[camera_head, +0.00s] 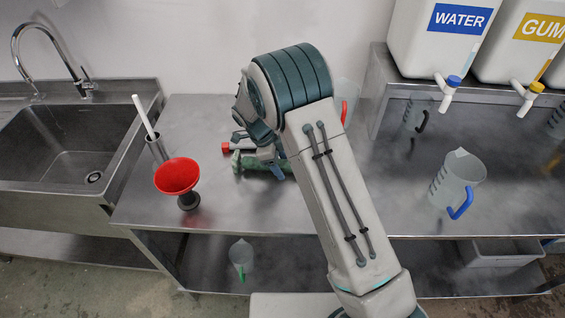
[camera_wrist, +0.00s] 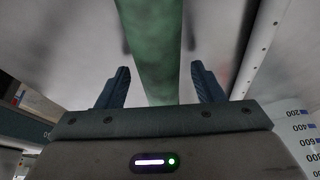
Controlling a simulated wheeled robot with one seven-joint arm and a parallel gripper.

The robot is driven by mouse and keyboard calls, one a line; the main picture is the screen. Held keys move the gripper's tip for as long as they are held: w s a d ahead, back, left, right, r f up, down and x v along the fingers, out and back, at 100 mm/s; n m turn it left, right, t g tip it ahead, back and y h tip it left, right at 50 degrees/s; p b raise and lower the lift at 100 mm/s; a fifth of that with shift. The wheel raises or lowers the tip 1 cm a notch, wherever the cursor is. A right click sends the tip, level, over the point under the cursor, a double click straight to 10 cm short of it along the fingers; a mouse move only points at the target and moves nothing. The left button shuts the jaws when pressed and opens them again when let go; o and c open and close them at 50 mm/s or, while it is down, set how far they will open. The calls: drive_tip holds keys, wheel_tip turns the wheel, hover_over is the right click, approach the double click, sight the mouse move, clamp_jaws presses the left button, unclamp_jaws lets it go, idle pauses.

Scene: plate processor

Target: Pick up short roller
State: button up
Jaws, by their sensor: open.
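A green roller-like cylinder (camera_head: 284,166) lies on the steel table, partly hidden by my arm in the head view. In the wrist view the green cylinder (camera_wrist: 155,45) runs between the fingers, with a gap on each side. My gripper (camera_wrist: 160,68) is open around it, and no finger visibly grips it. In the head view my gripper (camera_head: 266,154) is low over the table at the green cylinder. A red piece (camera_head: 225,148) shows just left of the gripper. I cannot tell whether it belongs to the green cylinder.
A red funnel (camera_head: 177,176) and a holder with a white rod (camera_head: 145,118) stand left. A red-handled jug (camera_head: 346,92) is behind my arm; a blue-handled jug (camera_head: 458,180) is right. The WATER container (camera_head: 440,40) stands on a raised shelf.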

clamp_jaws()
drive_tip(key=shift+r, duration=0.1)
